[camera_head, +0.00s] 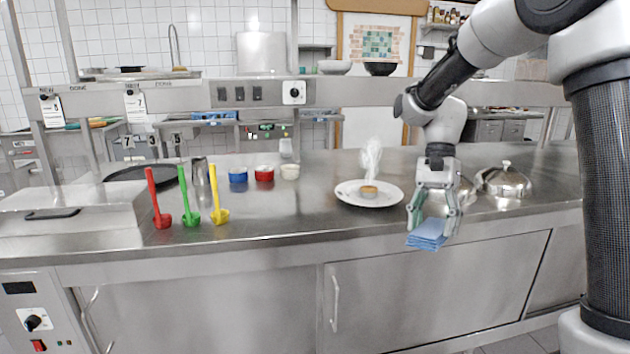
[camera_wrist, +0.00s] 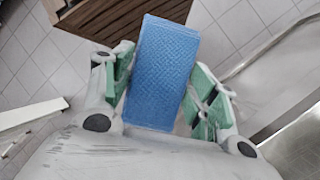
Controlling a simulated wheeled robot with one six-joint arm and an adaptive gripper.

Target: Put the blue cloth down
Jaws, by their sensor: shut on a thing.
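The blue cloth (camera_head: 428,235) is a folded, flat pad held between the fingertips of my gripper (camera_head: 434,213). It hangs at the front edge of the steel counter (camera_head: 300,222), in front of the cupboard doors. In the wrist view the blue cloth (camera_wrist: 162,72) lies between the green finger pads of my gripper (camera_wrist: 160,95), with tiled floor below it. The fingers are shut on the cloth. Part of the cloth is hidden between the fingers.
A white plate (camera_head: 350,195) with a small steaming item stands left of my gripper. A steel dome lid (camera_head: 505,181) stands to the right. Red (camera_head: 156,200), green (camera_head: 186,198) and yellow (camera_head: 215,197) utensils stand at the left. The counter between them and the plate is clear.

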